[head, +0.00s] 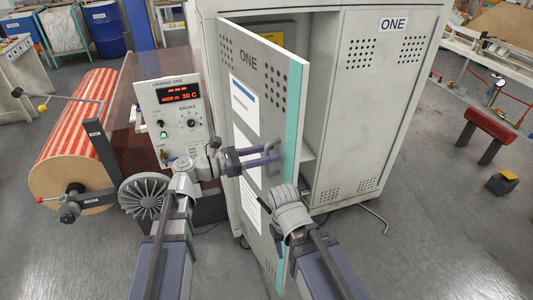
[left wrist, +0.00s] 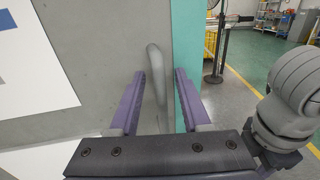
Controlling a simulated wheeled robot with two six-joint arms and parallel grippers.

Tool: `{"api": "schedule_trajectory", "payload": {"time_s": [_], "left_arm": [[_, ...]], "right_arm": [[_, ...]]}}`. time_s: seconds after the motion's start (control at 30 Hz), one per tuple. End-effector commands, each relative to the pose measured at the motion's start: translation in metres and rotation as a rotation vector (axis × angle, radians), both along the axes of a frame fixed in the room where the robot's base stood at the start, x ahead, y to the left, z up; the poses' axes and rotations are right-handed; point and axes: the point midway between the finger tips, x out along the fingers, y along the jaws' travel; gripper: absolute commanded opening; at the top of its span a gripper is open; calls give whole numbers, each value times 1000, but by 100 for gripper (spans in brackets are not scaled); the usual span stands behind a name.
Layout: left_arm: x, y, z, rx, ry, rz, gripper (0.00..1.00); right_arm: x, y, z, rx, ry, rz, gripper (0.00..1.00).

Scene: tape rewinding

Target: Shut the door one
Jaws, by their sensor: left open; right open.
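The door marked ONE (head: 250,90) of the grey cabinet stands wide open, swung out toward me, with a teal edge. My left gripper (head: 279,154) is open at the handle. In the left wrist view the handle (left wrist: 156,70) stands between its two purple fingers, which are not closed on it. My right arm's grey wrist (head: 290,212) is in front of the door's lower teal edge, lower than the left gripper. The right gripper's fingers are hidden in the head view.
The cabinet's other door (head: 375,100), also labelled ONE, is shut. A control box with a red display (head: 180,115) and a red-striped roll (head: 75,140) stand to the left.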

Motion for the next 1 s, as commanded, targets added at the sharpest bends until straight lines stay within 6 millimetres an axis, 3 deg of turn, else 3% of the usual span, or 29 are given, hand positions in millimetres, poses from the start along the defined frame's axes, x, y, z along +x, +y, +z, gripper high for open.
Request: {"api": "schedule_trajectory", "payload": {"time_s": [0.1,0.5,1.0], "left_arm": [[0,0,0,0,0,0,46],[0,1,0,0,0,0,1],[0,1,0,0,0,0,0]], "right_arm": [[0,0,0,0,0,0,50],[0,0,0,0,0,0,50],[0,0,0,0,0,0,50]]}}
